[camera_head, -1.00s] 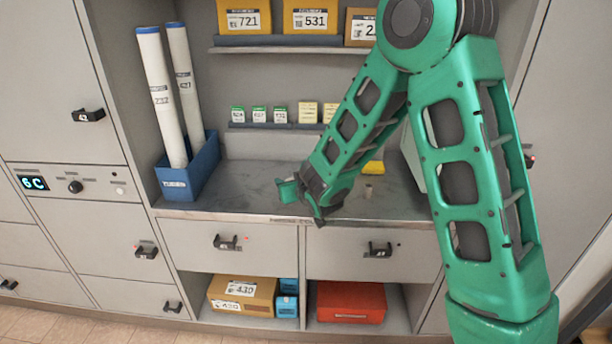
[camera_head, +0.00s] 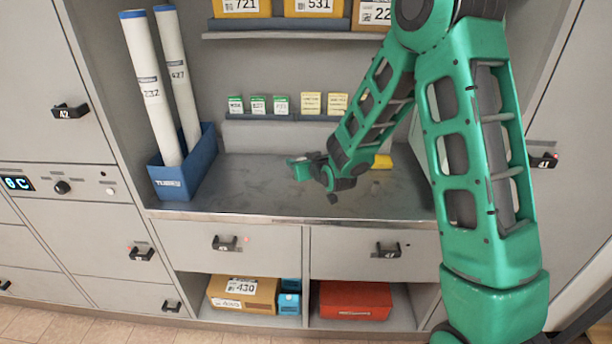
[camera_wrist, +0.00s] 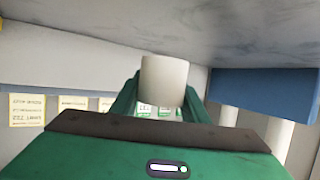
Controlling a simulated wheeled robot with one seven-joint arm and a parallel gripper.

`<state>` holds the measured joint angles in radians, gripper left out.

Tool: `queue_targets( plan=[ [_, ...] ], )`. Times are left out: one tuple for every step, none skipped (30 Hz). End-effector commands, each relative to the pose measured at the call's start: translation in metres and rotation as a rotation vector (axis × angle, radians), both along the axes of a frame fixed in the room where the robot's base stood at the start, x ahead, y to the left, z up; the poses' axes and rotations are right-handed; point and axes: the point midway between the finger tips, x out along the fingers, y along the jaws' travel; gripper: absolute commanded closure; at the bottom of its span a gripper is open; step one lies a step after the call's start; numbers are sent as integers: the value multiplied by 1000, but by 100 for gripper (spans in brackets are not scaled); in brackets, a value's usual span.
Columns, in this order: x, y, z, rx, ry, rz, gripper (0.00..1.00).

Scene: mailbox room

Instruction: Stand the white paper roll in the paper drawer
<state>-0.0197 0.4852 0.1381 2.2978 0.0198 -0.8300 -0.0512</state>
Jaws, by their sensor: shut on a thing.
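A short white paper roll (camera_wrist: 163,82) is between the fingers of my gripper (camera_wrist: 160,100) in the wrist view. My gripper is shut on it, with the roll at the fingertips. In the head view my gripper (camera_head: 308,168) is over the grey counter, and I cannot make out the roll there. Two shut drawer fronts lie below the counter, a left one (camera_head: 190,248) and a right one (camera_head: 345,250). I cannot read which is the paper drawer.
A blue box (camera_head: 185,178) with two long white tubes (camera_head: 152,90) stands at the counter's left. A shelf (camera_head: 290,36) with yellow boxes hangs above. Below the drawers are a cardboard box (camera_head: 243,296) and a red box (camera_head: 355,301). The counter's middle is mostly clear.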

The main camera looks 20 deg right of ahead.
Motion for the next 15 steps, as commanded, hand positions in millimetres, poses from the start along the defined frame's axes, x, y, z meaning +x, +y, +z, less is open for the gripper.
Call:
queue_targets(
  plan=[
    [1,-9,-6,1,3,-4,82],
    [1,-13,-8,1,3,-4,82],
    [1,-16,-10,1,2,-3,82],
    [2,-18,-11,1,1,-2,82],
    [2,-19,-12,1,0,-1,82],
    [2,-21,-13,1,0,-1,82],
    [2,-22,-13,1,0,0,82],
    [2,-22,-14,1,0,1,82],
    [2,-22,-16,0,1,1,82],
    [2,-21,-19,0,2,2,82],
    [2,-21,-22,0,3,2,82],
    [2,-21,-26,0,3,2,82],
    [2,-21,-30,0,3,2,82],
    [2,-21,-34,1,4,1,82],
    [2,-21,-40,1,4,1,82]
  ],
)
